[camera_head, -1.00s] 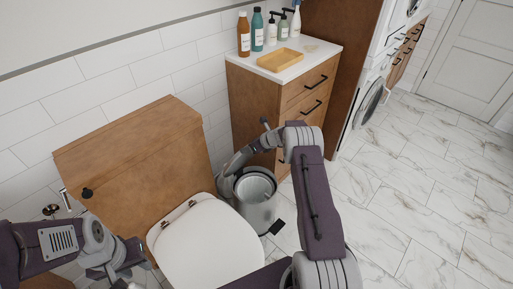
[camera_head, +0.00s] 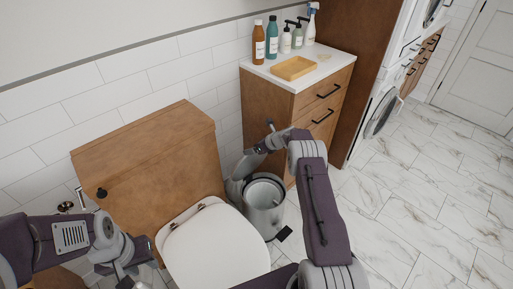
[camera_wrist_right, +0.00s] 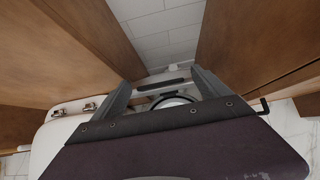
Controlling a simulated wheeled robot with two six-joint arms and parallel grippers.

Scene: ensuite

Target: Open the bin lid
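The bin (camera_head: 266,222) is a grey metal cylinder with a black pedal, on the floor between the toilet and the wooden cabinet. Its round mouth and inner bucket show from above. The lid (camera_head: 236,185) appears raised upright at the back left of the mouth. My right arm reaches over the bin, its gripper partly hidden in the head view. In the right wrist view my right gripper (camera_wrist_right: 160,80) has its fingers apart with nothing between them; part of the bin's rim (camera_wrist_right: 174,101) shows beyond. My left gripper (camera_head: 130,279) is at the lower left, its fingers unclear.
The toilet (camera_head: 213,245) stands close left of the bin, with a wooden cistern box (camera_head: 150,160) behind. The cabinet (camera_head: 270,112) holds bottles and a yellow tray (camera_head: 294,68). Marble floor (camera_head: 400,210) is clear to the right.

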